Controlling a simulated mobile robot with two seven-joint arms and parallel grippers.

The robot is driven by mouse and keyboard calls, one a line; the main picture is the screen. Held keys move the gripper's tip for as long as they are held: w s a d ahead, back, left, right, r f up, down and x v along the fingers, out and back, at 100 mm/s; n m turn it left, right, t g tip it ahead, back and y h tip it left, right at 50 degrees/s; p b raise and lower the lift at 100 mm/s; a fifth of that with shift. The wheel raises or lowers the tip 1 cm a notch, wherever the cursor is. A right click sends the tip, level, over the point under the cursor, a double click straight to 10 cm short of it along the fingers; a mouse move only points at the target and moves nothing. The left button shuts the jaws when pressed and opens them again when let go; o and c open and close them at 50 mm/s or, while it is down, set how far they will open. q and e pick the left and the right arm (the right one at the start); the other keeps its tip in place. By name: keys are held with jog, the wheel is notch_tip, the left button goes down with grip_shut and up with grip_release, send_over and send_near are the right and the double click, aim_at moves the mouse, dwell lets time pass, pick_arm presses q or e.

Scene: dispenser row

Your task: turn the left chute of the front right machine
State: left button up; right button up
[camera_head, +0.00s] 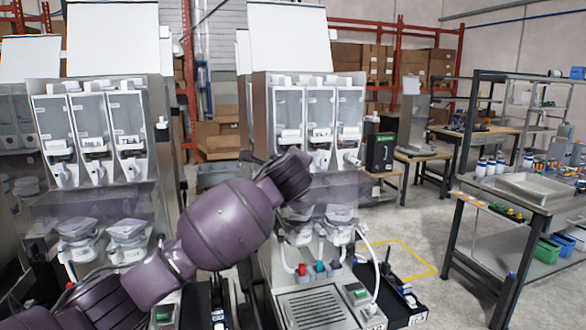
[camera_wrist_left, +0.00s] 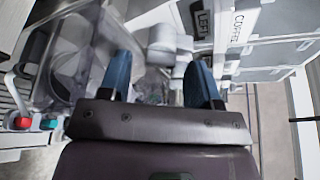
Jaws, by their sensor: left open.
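The front right machine (camera_head: 288,115) stands in the middle of the head view, with several clear canisters in a row. Its middle chute (camera_head: 320,160) and right chute (camera_head: 351,159) show; my left wrist covers the place of the left chute. My right gripper is in neither view.
Another machine (camera_head: 95,85) stands to the left. Below the chutes are mixing bowls, hoses and red and green knobs (camera_head: 320,267); a red knob (camera_wrist_left: 22,123) shows in the wrist view. A metal bench (camera_head: 525,190) stands at right, with open floor before it.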

pick_arm(q)
jog(key=s+r+b, duration=0.1)
jog(key=s+r, duration=0.1)
jog(key=s, duration=0.8)
jog(key=shift+s+a+b, duration=0.15)
jog(key=shift+s+b, duration=0.15)
jog(key=shift+c, duration=0.4)
